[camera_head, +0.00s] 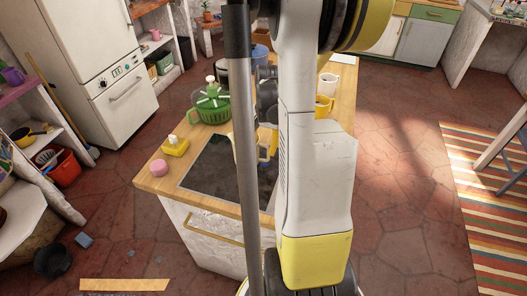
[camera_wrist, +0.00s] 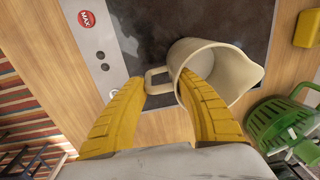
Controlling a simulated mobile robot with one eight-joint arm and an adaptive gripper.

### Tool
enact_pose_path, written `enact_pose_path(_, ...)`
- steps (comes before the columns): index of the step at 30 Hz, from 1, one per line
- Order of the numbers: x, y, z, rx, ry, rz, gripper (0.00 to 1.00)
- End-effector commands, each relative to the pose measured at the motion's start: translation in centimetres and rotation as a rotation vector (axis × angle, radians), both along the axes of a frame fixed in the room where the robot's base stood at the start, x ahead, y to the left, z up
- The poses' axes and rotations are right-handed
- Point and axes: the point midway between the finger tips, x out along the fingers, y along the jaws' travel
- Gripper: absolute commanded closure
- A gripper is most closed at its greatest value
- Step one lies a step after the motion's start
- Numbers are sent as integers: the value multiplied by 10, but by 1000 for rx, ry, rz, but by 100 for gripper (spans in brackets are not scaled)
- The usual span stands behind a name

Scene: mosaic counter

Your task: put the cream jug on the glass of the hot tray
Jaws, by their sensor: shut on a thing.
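The cream jug (camera_wrist: 223,72) is in the wrist view, with its open mouth and spout toward the right. My gripper (camera_wrist: 160,84) has its two yellow fingers on either side of the jug's handle (camera_wrist: 155,78) and is shut on it. The hot tray's dark glass (camera_wrist: 155,30) lies beyond the jug, which overlaps the glass's lower edge in this view. I cannot tell whether the jug touches it. The head view shows the glass (camera_head: 212,165) partly behind my arm; my fingers are mostly hidden there.
A yellow mug (camera_head: 323,106) and a white cup (camera_head: 327,83) stand farther back on the wooden counter (camera_head: 155,185).

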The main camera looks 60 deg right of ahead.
Motion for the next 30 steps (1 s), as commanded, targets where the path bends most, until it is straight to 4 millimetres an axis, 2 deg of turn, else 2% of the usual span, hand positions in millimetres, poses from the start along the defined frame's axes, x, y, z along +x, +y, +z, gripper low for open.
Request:
enact_pose_path(2,0,0,-10,0,0,0,100)
enact_pose_path(12,0,0,-12,0,0,0,100)
enact_pose_path(13,0,0,-13,0,0,0,62)
enact_pose_path(15,0,0,-11,0,0,0,44)
enact_pose_path(25,0,0,-9,0,0,0,44)
enact_pose_path(28,-1,0,1,0,0,0,44)
enact_pose_path(30,-2,0,14,0,0,0,44)
